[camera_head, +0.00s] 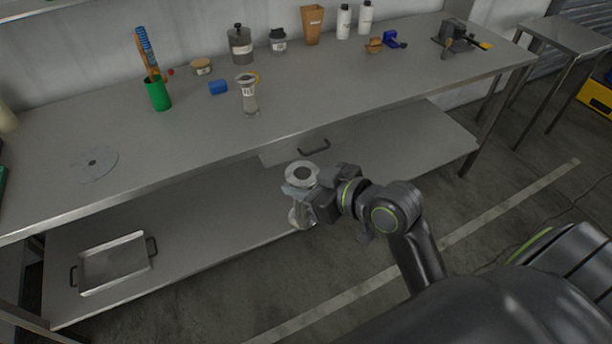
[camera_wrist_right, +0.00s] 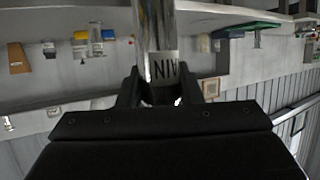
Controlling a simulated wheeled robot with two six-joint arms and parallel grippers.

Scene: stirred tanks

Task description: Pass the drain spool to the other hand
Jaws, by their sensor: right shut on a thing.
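The drain spool (camera_head: 301,173) is a metal tube with a round flange at each end. It is held upright in front of the table's front edge, above the floor and lower shelf. My right gripper (camera_head: 306,196) is shut around its middle. In the right wrist view the spool's shiny tube (camera_wrist_right: 157,30) stands between the two fingers, with part of a dark-lettered label showing. The fingers hide part of the tube. My left gripper is in neither view.
A similar labelled spool (camera_head: 249,97) stands on the table (camera_head: 190,135). A flat disc (camera_head: 95,165) lies at left; a metal tray (camera_head: 115,264) sits on the lower shelf.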

